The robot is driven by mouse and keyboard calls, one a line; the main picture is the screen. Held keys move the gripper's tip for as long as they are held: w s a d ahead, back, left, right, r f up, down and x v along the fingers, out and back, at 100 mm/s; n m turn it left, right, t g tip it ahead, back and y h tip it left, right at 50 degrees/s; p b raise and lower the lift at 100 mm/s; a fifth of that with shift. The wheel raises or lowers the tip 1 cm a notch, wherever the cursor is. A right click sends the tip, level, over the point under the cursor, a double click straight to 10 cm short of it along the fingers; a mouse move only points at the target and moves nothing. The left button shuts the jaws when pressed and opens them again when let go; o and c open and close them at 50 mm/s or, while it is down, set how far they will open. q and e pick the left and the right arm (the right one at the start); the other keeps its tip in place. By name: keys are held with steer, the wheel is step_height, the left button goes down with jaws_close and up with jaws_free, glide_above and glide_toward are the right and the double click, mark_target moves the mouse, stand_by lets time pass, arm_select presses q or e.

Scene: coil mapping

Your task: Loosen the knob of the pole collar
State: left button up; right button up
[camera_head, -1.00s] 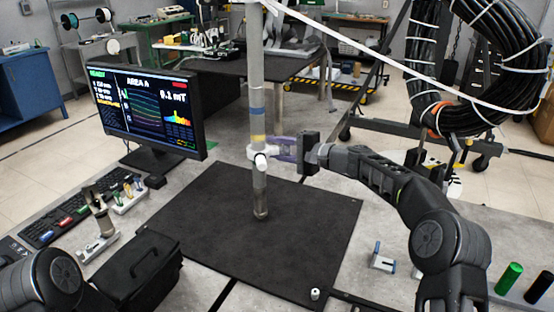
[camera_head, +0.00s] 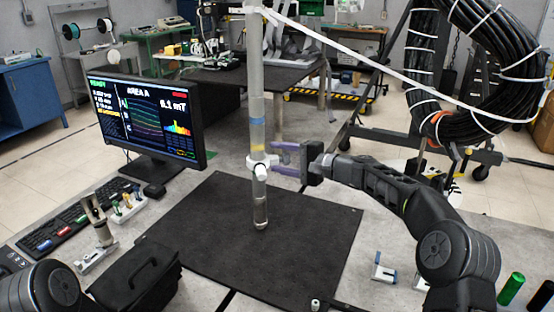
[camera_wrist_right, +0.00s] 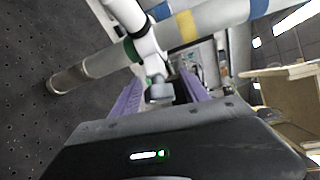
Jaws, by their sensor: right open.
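The pale pole (camera_head: 257,90) stands upright on the black mat (camera_head: 205,235). A white collar (camera_head: 256,160) sits around it below yellow and blue bands. Its white knob (camera_head: 262,171) faces me. My right gripper (camera_head: 276,157) comes from the right with open purple fingers beside the collar. In the right wrist view, the collar (camera_wrist_right: 146,45) is ahead of the open gripper (camera_wrist_right: 160,82), and a grey knob end (camera_wrist_right: 159,92) lies between the fingers. Contact cannot be told. My left arm shows at the lower left; its gripper is out of view.
A monitor (camera_head: 150,118) stands left of the pole. A black case (camera_head: 138,280) and a stand with a beige piece (camera_head: 97,225) are at the left front. A thick cable coil (camera_head: 440,110) hangs at the right. A white strap (camera_head: 370,62) runs from the pole top.

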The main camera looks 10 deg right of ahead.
steer(key=b+v, duration=0.2)
steer(key=v, duration=0.4)
steer(key=shift+s+d, duration=0.25)
